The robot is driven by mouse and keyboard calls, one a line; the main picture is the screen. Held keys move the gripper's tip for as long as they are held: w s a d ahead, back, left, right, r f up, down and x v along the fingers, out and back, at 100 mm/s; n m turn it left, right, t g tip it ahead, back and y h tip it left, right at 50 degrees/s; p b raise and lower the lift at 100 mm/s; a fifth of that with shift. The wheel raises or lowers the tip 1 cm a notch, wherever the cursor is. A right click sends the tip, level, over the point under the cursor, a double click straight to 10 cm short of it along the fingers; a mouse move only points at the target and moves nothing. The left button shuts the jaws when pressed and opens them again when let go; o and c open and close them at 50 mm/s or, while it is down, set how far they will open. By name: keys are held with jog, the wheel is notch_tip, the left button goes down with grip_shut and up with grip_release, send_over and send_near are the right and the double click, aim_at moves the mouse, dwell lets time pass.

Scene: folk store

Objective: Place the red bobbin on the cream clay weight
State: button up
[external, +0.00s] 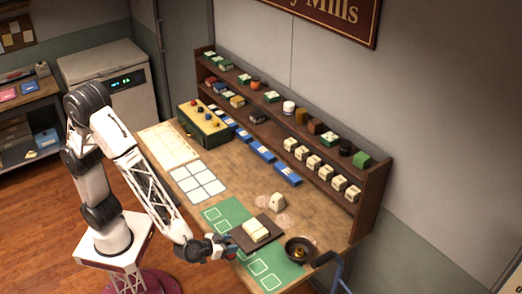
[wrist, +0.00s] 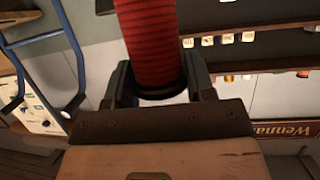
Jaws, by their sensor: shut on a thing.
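My gripper (external: 228,246) is low over the front of the workbench, beside the dark board. In the wrist view my gripper (wrist: 160,85) is shut on the red bobbin (wrist: 150,40), a ribbed red cylinder with a dark end between the fingers. I cannot clearly make out the bobbin in the external view. A small cream weight-like block (external: 277,201) stands on the bench behind the board, apart from my gripper. Another pale cream block (external: 256,231) lies on the dark board (external: 240,238), just right of my gripper. I cannot tell which is the clay weight.
A dark pan (external: 299,250) with a handle is right of the board. Green mats (external: 222,215) and a white grid sheet (external: 198,181) lie along the front. Blue boxes (external: 262,152) and a loaded shelf rack (external: 371,210) line the back. A yellow-green box (external: 204,126) stands at left.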

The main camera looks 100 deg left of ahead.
jog(key=shift+a, duration=0.1)
jog(key=a+r+n+g+y, duration=0.2)
jog(key=a+r, duration=0.1)
jog(key=a, duration=1.2)
jog(key=s+a+r+n+g+y, duration=0.1)
jog(key=a+r+n+g+y, duration=0.1)
jog(key=a, duration=1.3)
notch_tip(320, 180, up, 2)
jog(key=shift+a+r+n+g, duration=0.25)
jog(key=shift+a+n+g, duration=0.1)
jog(key=shift+n+g, duration=0.4)
jog(key=shift+w, duration=0.1)
jog(key=w+a, duration=0.2)
jog(key=w, duration=0.5)
jog(key=w+a+f, duration=0.1)
jog(key=w+a, duration=0.1)
jog(key=w, duration=0.6)
jog(key=shift+a+f, duration=0.2)
jog(key=shift+f, duration=0.05)
jog(key=shift+w, duration=0.1)
jog(key=shift+f, duration=1.8)
